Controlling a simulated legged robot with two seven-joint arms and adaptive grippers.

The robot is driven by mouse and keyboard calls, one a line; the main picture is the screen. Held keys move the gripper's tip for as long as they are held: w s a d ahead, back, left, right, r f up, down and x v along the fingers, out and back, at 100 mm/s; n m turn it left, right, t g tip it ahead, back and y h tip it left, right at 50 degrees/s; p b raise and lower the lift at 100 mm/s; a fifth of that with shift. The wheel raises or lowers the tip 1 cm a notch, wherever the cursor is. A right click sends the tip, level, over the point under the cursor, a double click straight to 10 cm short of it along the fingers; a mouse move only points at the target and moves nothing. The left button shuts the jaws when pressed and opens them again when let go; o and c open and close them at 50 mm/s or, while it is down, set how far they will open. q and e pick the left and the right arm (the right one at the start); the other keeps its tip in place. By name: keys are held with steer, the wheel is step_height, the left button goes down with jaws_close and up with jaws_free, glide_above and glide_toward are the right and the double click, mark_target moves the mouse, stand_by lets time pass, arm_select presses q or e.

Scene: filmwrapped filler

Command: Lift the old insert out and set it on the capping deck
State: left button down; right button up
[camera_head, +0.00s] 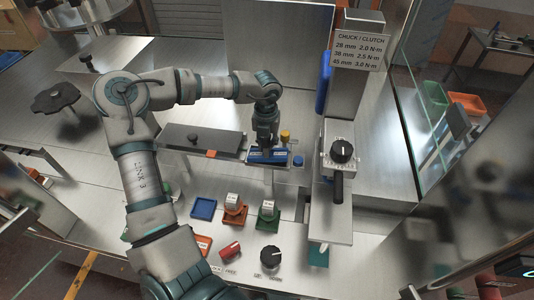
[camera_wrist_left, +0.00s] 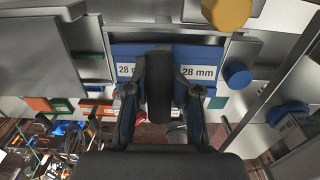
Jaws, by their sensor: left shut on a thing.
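The blue insert (camera_head: 257,157) is in the rail area at the middle of the head view. In the left wrist view the same blue insert (camera_wrist_left: 208,58) shows two white "28 mm" labels. My left gripper (camera_head: 266,146) comes down on it from above. In the left wrist view my left gripper (camera_wrist_left: 160,105) has its fingers closed at the middle of the insert, hiding that part. I cannot tell whether the insert is seated or slightly raised. No surface is marked as the capping deck. My right gripper does not show.
A yellow knob (camera_head: 285,135) and a blue cap (camera_head: 298,161) stand close beside the insert. A dial unit (camera_head: 342,151) stands right.

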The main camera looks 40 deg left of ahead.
mark_target(269, 141)
arm_select(q)
steer(key=shift+a+f, duration=0.15)
steer(key=shift+f, duration=0.05)
steer(key=shift+d, duration=0.25)
steer(key=shift+d+r, duration=0.1)
steer(key=shift+d, duration=0.15)
steer(key=shift+d+r, duration=0.2)
steer(key=shift+r, duration=0.15)
step_height(269, 141, up, 3)
steer(key=shift+a+f+b, duration=0.1)
steer(key=shift+f+b, duration=0.1)
steer(key=shift+b, duration=0.1)
steer(key=r, duration=0.6)
steer(key=shift+a, duration=0.4)
steer(key=shift+d+r+b, duration=0.2)
steer(key=shift+r+b, duration=0.1)
steer(key=shift+r, duration=0.15)
steer(key=shift+d, duration=0.2)
steer(key=shift+r, duration=0.25)
steer(key=shift+a+r+p, duration=0.3)
steer(key=shift+r+p, duration=0.4)
steer(key=shift+p, duration=0.05)
steer(key=shift+d+r+p, duration=0.2)
steer(key=shift+r+p, duration=0.2)
steer(key=shift+r, duration=0.15)
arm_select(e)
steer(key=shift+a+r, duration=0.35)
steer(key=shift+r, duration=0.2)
